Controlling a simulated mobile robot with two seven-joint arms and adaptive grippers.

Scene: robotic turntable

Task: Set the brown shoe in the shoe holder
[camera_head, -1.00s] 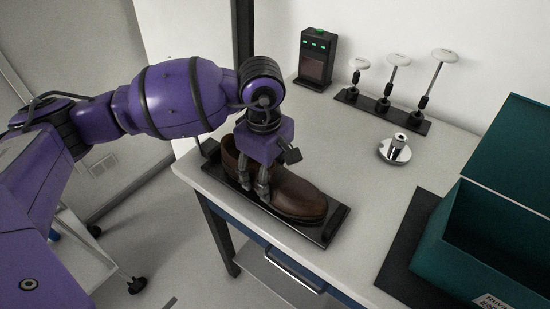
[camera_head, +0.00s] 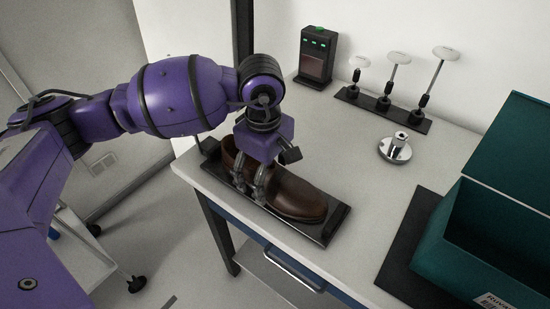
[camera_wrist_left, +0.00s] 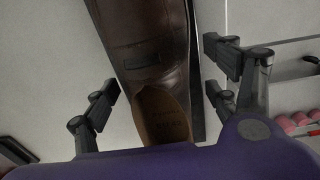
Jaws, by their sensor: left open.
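The brown shoe (camera_head: 295,198) sits on the black shoe holder tray (camera_head: 331,230) near the table's front left edge, toe to the right. In the left wrist view the shoe (camera_wrist_left: 150,50) runs up between the fingers, with its tan opening (camera_wrist_left: 163,115) nearest the camera. A strip of the holder (camera_wrist_left: 196,75) shows along its right side. My left gripper (camera_head: 252,190) is above the shoe's middle, fingers pointing down. It also shows in the left wrist view (camera_wrist_left: 165,90), open, with fingers apart on both sides of the shoe and not visibly touching it. My right gripper is not in view.
A green box (camera_head: 440,245) with a raised lid stands on a dark mat (camera_head: 408,235) at the right. A silver round fixture (camera_head: 395,150), a rack of white-topped stands (camera_head: 384,105) and a black device (camera_head: 316,60) stand farther back. The table middle is clear.

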